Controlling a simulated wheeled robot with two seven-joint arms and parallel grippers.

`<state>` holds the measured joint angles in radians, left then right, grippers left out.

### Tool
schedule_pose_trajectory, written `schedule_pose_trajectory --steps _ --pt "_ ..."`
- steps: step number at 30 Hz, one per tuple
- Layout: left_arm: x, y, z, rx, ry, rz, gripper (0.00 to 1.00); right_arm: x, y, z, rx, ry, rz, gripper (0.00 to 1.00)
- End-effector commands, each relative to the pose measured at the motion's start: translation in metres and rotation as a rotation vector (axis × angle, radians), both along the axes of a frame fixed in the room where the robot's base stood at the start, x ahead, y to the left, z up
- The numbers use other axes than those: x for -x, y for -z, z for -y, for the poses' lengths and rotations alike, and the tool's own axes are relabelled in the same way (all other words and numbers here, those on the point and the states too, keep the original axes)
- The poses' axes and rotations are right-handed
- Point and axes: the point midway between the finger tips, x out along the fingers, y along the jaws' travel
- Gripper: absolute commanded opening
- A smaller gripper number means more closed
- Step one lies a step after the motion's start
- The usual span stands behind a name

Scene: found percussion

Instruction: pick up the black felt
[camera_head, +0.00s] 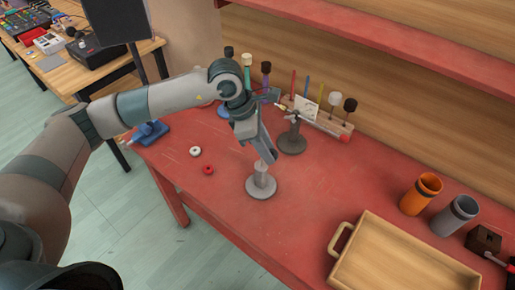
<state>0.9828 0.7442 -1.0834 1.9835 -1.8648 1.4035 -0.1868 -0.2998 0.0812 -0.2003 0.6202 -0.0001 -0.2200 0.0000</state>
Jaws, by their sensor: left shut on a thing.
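My left gripper (268,156) points down over the red table, just above or beside the pale post of a small grey round stand (262,186). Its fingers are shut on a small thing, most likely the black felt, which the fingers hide. I cannot tell whether the fingertips touch the post. No black felt shows loose on the table. A white ring (195,151) and a red ring (208,169) lie flat to the left of the stand. My right gripper is out of view.
A dark stand with a rod (292,141) stands close behind the gripper. A wooden rack (322,118) with mallets is at the back. A wooden tray (400,262), an orange cup (420,194) and a grey cup (454,215) stand at the right. The table's front left is clear.

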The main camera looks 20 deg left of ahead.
Motion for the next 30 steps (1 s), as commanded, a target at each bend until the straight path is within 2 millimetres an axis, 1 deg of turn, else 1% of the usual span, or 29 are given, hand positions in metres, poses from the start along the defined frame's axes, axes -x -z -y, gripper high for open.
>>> schedule_pose_trajectory --steps 1,6,9,13,19,30 --pt "0.004 -0.009 0.012 0.003 0.006 0.003 0.08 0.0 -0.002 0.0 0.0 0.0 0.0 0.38" --pt "0.015 -0.027 0.042 0.002 0.005 0.004 0.08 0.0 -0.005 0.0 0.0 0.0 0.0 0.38" --pt "0.02 -0.036 0.056 0.002 0.004 0.002 0.08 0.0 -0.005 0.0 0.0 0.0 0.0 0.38" --pt "0.025 -0.044 0.069 0.002 0.002 0.001 0.08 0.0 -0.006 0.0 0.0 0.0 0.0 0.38" --pt "0.028 -0.049 0.077 0.0 -0.001 0.001 0.08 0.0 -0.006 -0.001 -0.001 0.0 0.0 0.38" --pt "0.028 -0.049 0.077 0.0 -0.001 0.001 0.08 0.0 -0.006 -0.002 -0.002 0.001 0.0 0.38"
